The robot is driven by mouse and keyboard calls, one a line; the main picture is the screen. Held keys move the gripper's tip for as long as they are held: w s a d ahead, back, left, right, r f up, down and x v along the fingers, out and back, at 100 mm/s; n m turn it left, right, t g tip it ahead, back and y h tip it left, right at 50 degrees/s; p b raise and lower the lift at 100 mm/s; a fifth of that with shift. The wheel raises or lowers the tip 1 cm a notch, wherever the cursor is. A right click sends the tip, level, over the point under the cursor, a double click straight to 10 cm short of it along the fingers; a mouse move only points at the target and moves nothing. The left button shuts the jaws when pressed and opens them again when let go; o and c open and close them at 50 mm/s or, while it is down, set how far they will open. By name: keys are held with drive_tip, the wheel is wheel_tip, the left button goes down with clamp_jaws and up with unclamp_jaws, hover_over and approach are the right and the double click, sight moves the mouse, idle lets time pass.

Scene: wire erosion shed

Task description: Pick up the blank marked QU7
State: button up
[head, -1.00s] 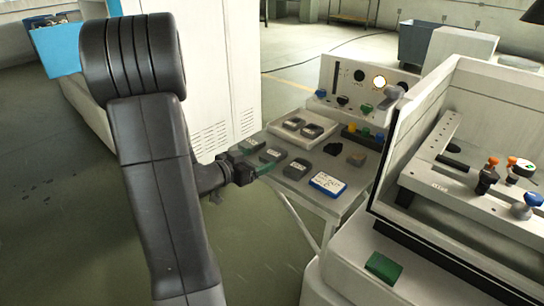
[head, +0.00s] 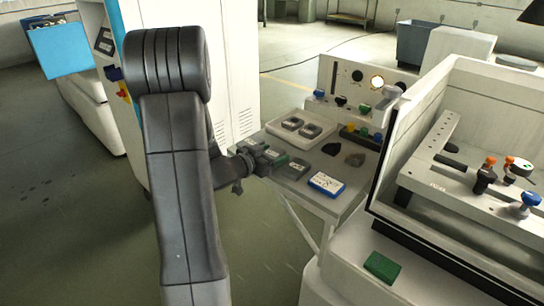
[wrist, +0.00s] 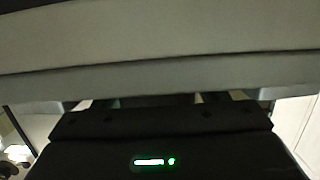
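Several dark blanks lie by the control panel, with pale labels too small to read, so I cannot tell which is QU7. On the grey side table (head: 338,206), one blank (head: 275,154) is right beside my gripper (head: 264,160) and another blank (head: 298,168) is a little to its right. Two more, a left blank (head: 292,123) and a right blank (head: 311,131), sit in a white tray (head: 331,126). My gripper is low at the table's left edge. In the wrist view its dark body hides most of its fingers, and pale grey bands fill the top.
A blue-framed label card (head: 326,184) lies at the table's front. Dark lumps (head: 330,149) lie behind it. The control panel (head: 345,85) with coloured knobs stands at the back. The machine tank (head: 400,150) walls the right side. A green block (head: 382,267) lies on its front ledge.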

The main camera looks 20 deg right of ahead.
drive_tip(key=shift+r, duration=0.1)
drive_tip(key=c, duration=1.3)
